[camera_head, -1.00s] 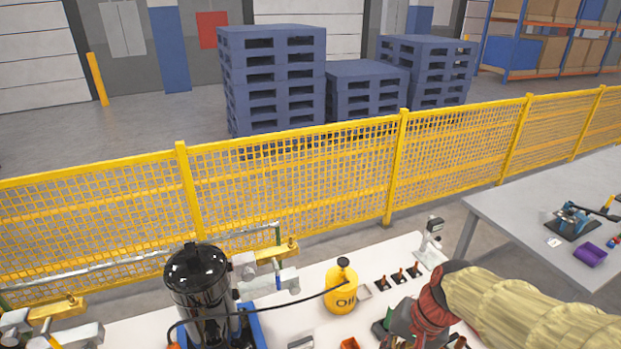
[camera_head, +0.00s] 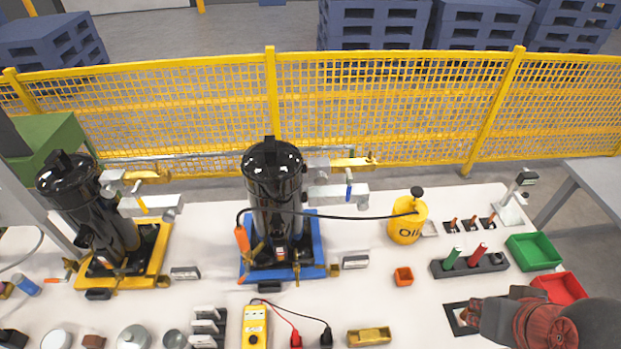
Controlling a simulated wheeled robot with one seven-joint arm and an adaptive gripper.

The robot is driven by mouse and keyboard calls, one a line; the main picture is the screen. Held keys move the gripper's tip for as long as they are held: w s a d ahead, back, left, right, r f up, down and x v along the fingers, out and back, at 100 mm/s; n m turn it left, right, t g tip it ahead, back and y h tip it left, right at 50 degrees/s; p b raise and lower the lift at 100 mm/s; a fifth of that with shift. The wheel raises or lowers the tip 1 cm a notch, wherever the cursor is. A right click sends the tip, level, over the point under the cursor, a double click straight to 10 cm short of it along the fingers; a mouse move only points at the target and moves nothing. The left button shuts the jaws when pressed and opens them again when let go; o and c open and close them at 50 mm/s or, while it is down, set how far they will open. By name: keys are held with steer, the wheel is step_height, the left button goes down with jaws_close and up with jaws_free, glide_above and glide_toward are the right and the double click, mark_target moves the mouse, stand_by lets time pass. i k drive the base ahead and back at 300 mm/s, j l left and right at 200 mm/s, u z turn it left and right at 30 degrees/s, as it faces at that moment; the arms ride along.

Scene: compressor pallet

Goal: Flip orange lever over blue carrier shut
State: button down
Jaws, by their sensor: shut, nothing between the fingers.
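The blue carrier (camera_head: 318,225) is a flat base on the white table, with a black compressor (camera_head: 272,180) standing upright on it. The orange lever (camera_head: 242,239) is at the carrier's left side, tilted, its handle end up and slightly left. Its lower end meets brass parts near the compressor's foot, too small to make out exactly. My gripper (camera_head: 467,316) is shut and empty at the table's front right, over a dark square pad (camera_head: 452,312). It is well to the right of the blue carrier and apart from the lever.
A yellow carrier (camera_head: 157,250) with another compressor stands left. A yellow oil can (camera_head: 408,228) with a hose, an orange box (camera_head: 403,277) and a yellow meter (camera_head: 255,326) stand near the blue carrier. Green (camera_head: 533,252) and red (camera_head: 560,288) bins are right. A yellow fence runs behind.

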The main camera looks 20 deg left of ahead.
mark_target(242, 281)
steer(key=u, duration=0.45)
steer(key=j+u, duration=0.15)
steer(key=u, duration=0.3)
steer(key=i+u, duration=0.1)
steer(key=u, duration=0.75)
steer(key=i+j, duration=0.05)
